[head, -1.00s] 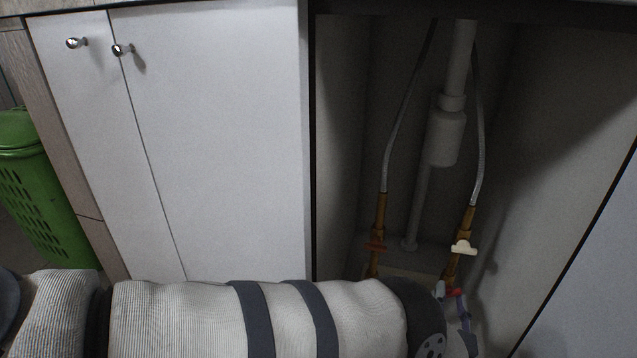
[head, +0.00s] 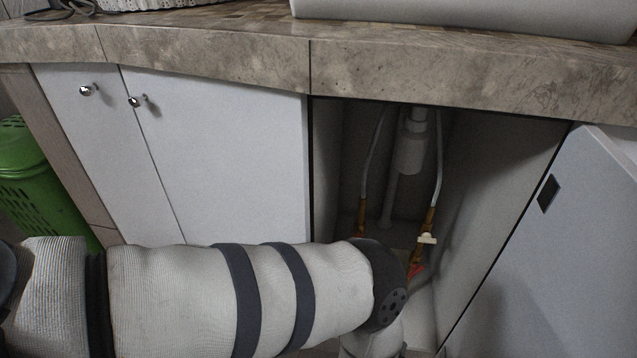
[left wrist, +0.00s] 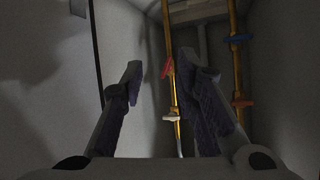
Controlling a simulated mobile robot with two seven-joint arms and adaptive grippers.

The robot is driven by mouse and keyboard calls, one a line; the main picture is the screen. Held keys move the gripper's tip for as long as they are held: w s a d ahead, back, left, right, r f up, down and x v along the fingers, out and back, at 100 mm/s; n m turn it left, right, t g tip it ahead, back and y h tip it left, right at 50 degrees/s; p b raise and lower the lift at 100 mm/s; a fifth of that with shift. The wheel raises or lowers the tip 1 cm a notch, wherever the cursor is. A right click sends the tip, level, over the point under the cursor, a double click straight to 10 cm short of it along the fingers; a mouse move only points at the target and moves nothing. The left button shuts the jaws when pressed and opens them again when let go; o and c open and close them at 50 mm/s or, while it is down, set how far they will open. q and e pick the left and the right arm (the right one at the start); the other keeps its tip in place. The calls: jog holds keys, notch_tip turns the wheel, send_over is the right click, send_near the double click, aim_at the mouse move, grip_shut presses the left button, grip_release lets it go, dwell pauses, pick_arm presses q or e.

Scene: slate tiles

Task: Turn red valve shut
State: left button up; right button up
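The red valve handle (left wrist: 167,68) sits on the left brass pipe in the left wrist view. In the head view it is a small red patch (head: 415,272) low on the right pipe, partly behind my left arm. My left gripper (left wrist: 160,67) is open, its two fingers spread. The red handle appears between the fingertips in the picture; whether they reach it in depth is unclear. A white handle (left wrist: 171,117) is on the same pipe and also shows in the head view (head: 427,239). In the head view my arm hides the left gripper. My right gripper is not visible.
A blue handle (left wrist: 239,38) and an orange handle (left wrist: 243,103) are on the other pipe. A white drain pipe (head: 411,150) stands between the hoses. The cabinet has close side walls, an open door (head: 560,240) at right and a stone counter (head: 200,48) above.

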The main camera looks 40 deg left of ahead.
pick_arm(q)
jog(key=s+a+r+g+h+p, duration=0.1)
jog(key=s+a+g+p, duration=0.1)
jog(key=s, duration=0.5)
jog(key=s+a+r+m+g+h+p, duration=0.1)
jog(key=s+g+p, duration=0.2)
jog(key=s+p, duration=0.2)
jog(key=shift+s+a+r+g, duration=0.3)
jog(key=shift+s+a+r, duration=0.1)
jog(key=shift+s, duration=0.7)
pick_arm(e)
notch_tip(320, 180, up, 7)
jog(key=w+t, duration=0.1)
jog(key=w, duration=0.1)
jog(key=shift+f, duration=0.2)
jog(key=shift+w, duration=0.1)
